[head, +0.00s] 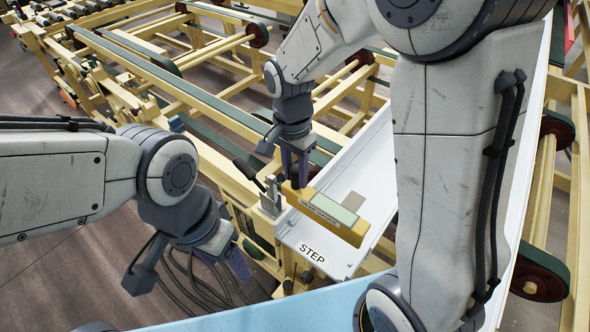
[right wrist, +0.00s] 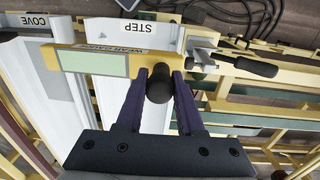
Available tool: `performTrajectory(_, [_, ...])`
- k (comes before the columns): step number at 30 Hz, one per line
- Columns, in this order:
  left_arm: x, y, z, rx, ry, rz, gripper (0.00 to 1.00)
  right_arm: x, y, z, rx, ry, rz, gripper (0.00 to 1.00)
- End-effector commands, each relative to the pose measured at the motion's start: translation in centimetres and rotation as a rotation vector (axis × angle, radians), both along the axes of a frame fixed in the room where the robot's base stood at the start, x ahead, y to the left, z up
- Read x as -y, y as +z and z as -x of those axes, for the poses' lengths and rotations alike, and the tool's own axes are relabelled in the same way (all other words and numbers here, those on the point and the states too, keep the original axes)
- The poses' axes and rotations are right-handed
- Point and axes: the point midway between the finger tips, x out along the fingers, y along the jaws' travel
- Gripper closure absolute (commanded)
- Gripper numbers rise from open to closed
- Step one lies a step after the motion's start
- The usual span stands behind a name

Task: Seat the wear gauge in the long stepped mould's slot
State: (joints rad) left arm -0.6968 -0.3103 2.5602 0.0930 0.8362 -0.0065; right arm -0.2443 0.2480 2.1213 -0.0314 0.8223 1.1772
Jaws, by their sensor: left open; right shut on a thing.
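The wear gauge (head: 325,212) is a yellow bar with a pale green panel and a dark knob. In the right wrist view the gauge (right wrist: 95,62) shows its label, and my right gripper (right wrist: 158,80) is shut on the knob. The long stepped mould (head: 307,262) is white and marked STEP. The gauge lies across above its near end; I cannot tell whether they touch. A grey-brown patch (head: 353,201) on the mould beside the gauge may be the slot; the gauge hides part of this area. My left gripper (head: 190,270) is open and empty, left of the mould.
A toggle clamp (head: 271,197) with a black handle stands at the mould's left edge, close to the gauge. A white COVE mould (right wrist: 30,75) lies parallel to the stepped one. Yellow frames with rollers fill the back. A light blue surface (head: 270,312) is in front.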

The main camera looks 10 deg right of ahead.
Motion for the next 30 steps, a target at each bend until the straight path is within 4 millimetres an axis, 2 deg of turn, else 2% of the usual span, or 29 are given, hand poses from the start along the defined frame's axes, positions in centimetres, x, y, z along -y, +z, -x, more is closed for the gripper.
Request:
performTrajectory(3, [0.0, -1.3, 0.0, 0.0, -0.001, 0.0, 0.34, 0.0, -1.6, 0.0, -0.001, 0.001, 0.001, 1.0])
performTrajectory(18, [0.0, -4.9, 0.0, 0.0, 0.001, 0.0, 0.34, -0.1, -6.6, 0.0, -0.001, 0.002, 0.001, 1.0])
performTrajectory(24, [0.0, -6.0, 0.0, 0.0, 0.003, 0.0, 0.34, -0.1, -8.1, 0.0, 0.0, 0.002, 0.0, 1.0])
performTrajectory(30, [0.0, -6.4, 0.0, 0.0, 0.004, 0.0, 0.34, -0.1, -8.8, 0.0, 0.0, 0.002, 0.0, 1.0])
